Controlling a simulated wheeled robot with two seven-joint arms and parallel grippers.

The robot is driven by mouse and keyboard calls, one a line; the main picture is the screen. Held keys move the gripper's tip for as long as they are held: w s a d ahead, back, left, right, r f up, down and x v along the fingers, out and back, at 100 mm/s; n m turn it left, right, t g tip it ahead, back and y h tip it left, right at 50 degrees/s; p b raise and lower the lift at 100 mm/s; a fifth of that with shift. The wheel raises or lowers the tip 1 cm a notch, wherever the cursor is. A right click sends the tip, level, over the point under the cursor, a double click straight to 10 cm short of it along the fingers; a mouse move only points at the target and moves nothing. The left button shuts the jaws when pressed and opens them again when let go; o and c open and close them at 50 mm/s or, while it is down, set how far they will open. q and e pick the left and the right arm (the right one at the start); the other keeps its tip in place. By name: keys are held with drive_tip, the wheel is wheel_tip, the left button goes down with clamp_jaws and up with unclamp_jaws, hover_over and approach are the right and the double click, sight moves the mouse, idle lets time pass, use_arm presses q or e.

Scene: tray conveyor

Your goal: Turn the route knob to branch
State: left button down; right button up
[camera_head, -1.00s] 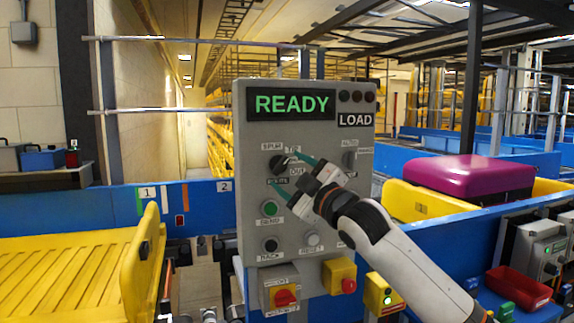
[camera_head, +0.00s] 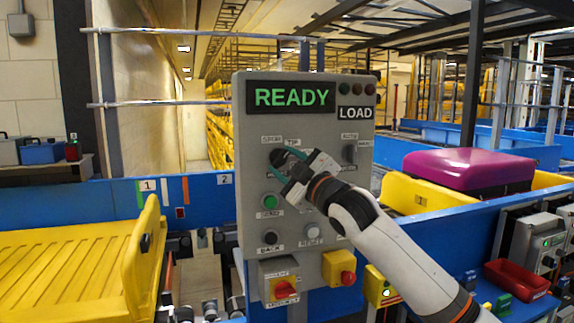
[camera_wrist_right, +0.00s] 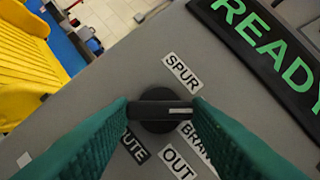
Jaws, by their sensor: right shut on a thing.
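The route knob (camera_wrist_right: 160,108) is a round black knob with a raised bar, on the grey control panel (camera_head: 305,230). My right gripper (camera_head: 283,164) is shut on its bar, with green pads pressed from both sides in the right wrist view (camera_wrist_right: 160,112). The white mark on the bar points right there, between the SPUR label (camera_wrist_right: 182,72) and the partly hidden BRANCH label (camera_wrist_right: 194,142). An OUT label (camera_wrist_right: 179,163) is below. In the head view the fingers partly hide the knob (camera_head: 276,157). My left gripper is not in view.
A lit READY sign (camera_head: 291,97) is above the knob. A green button (camera_head: 269,202), a black button (camera_head: 270,237) and red-and-yellow switches (camera_head: 285,288) sit lower on the panel. A yellow tray (camera_head: 70,260) is left; a magenta case (camera_head: 468,170) is right.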

drive_tip(key=shift+a+f+m+t+b, duration=0.15)
drive_tip(key=shift+m+b, duration=0.1)
drive_tip(key=shift+m, duration=0.2)
drive_tip(key=shift+f+m+t+b, duration=0.15)
drive_tip(key=shift+m+b, duration=0.1)
drive_tip(key=shift+m, duration=0.2)
drive_tip(key=m+t+h+b, duration=0.1)
drive_tip(key=m, duration=0.2)
drive_tip(key=shift+a, duration=0.1)
drive_tip(key=m+t+h, duration=0.1)
drive_tip(key=m, duration=0.2)
drive_tip(key=shift+s, duration=0.1)
drive_tip(key=shift+r+m+t+h+b, duration=0.1)
drive_tip(key=shift+m+t+h+b, duration=0.4)
drive_tip(key=shift+m, duration=0.8)
drive_tip(key=shift+h, duration=0.3)
drive_tip(key=o, duration=1)
